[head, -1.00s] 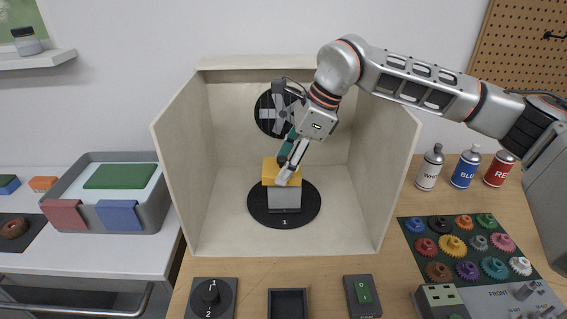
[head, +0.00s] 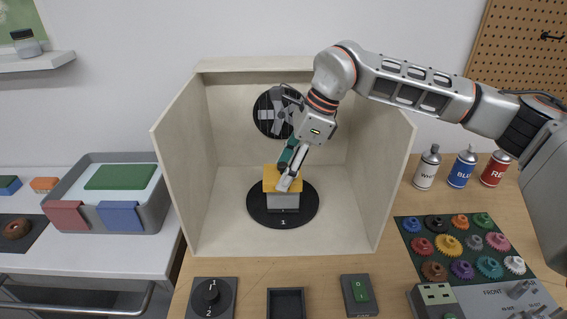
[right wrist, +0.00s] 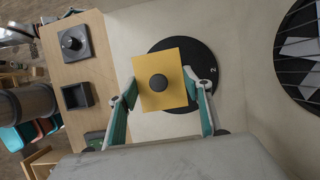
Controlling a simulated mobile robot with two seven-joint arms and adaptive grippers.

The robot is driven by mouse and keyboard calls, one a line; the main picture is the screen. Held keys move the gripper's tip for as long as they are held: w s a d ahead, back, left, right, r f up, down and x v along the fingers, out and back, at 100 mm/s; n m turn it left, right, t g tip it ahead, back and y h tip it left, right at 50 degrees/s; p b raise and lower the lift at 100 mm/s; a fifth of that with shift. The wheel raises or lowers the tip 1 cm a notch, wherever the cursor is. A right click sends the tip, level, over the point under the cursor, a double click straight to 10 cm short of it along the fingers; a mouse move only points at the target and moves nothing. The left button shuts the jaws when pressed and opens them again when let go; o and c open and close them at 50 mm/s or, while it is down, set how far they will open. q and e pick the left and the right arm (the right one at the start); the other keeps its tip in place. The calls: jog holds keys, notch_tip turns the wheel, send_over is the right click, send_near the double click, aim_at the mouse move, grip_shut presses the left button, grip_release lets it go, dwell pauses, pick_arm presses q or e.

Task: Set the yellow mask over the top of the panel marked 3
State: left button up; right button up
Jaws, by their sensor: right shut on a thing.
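The yellow mask (head: 270,184) sits around the upper part of a light grey block (head: 284,202). The block stands on the black turntable (head: 258,212) inside the open booth. A "1" shows on the turntable's front edge, and a "2" shows on its rim in the right wrist view. No 3 is readable. My right gripper (head: 290,180) reaches down and is shut on the mask. In the right wrist view the mask (right wrist: 146,96) is a yellow square with a dark round knob, between my two fingertips (right wrist: 160,92). The mask hides the block there. My left gripper is not in view.
The booth's side walls (head: 178,165) stand close on both sides. A round fan grille (head: 268,112) is on its back wall. Spray cans (head: 461,167) stand at right.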

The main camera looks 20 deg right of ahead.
aim_at(285, 167)
jog(key=shift+s+f+g+p, duration=0.4)
jog(key=shift+s+p, duration=0.3)
jog(key=shift+p, duration=0.2)
notch_tip(285, 167, up, 2)
jog(key=shift+w+p, duration=0.1)
jog(key=shift+p, duration=0.45)
jog(key=shift+w+d+r+p, duration=0.1)
jog(key=shift+r+p, duration=0.4)
jog(key=shift+r, duration=0.35)
